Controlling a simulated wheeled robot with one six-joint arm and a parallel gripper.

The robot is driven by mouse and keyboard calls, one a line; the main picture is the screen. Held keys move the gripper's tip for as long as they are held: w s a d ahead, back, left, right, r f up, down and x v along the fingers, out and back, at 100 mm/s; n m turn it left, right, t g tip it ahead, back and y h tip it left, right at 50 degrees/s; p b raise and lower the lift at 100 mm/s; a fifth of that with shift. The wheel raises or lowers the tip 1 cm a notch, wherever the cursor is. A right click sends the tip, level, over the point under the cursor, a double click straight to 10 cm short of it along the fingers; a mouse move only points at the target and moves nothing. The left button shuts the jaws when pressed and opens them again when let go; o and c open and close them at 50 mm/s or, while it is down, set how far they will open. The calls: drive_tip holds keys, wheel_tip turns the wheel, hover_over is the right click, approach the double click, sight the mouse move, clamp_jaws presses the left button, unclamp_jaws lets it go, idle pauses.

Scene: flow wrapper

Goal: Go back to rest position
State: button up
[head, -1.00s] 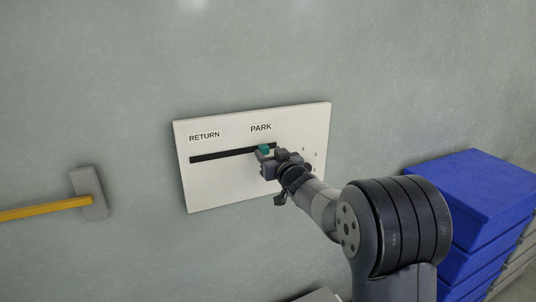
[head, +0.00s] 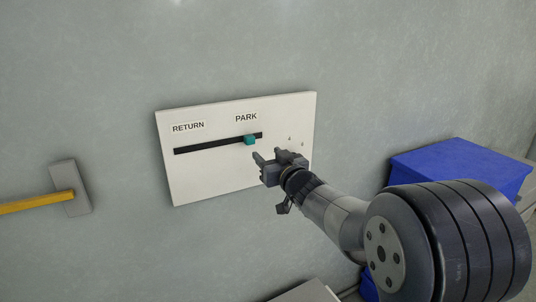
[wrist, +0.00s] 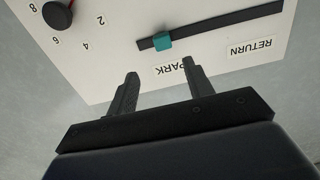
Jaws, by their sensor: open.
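The white panel (head: 215,177) is on the wall with a black horizontal slot (head: 205,146) and the labels RETURN (head: 188,127) and PARK (head: 246,118). The teal slider knob (head: 249,140) sits at the PARK end of the slot. My gripper (head: 268,158) is open and empty, apart from the knob, to its lower right in the head view. In the wrist view my gripper (wrist: 160,82) shows two spread fingers with nothing between them, and the teal knob (wrist: 162,42) lies beyond the fingertips.
A dark round knob (wrist: 58,15) with numbers around it is on the panel in the wrist view. Blue stacked bins (head: 460,170) stand at the right.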

sight(249, 140)
drive_tip(key=p+x, duration=0.3)
drive_tip(key=x, duration=0.8)
drive_tip(key=shift+s+a+f, duration=0.1)
drive_tip(key=shift+s+a, duration=0.3)
drive_tip(key=shift+a, duration=0.25)
drive_tip(key=shift+w+d, duration=0.15)
drive_tip(key=shift+d, duration=0.1)
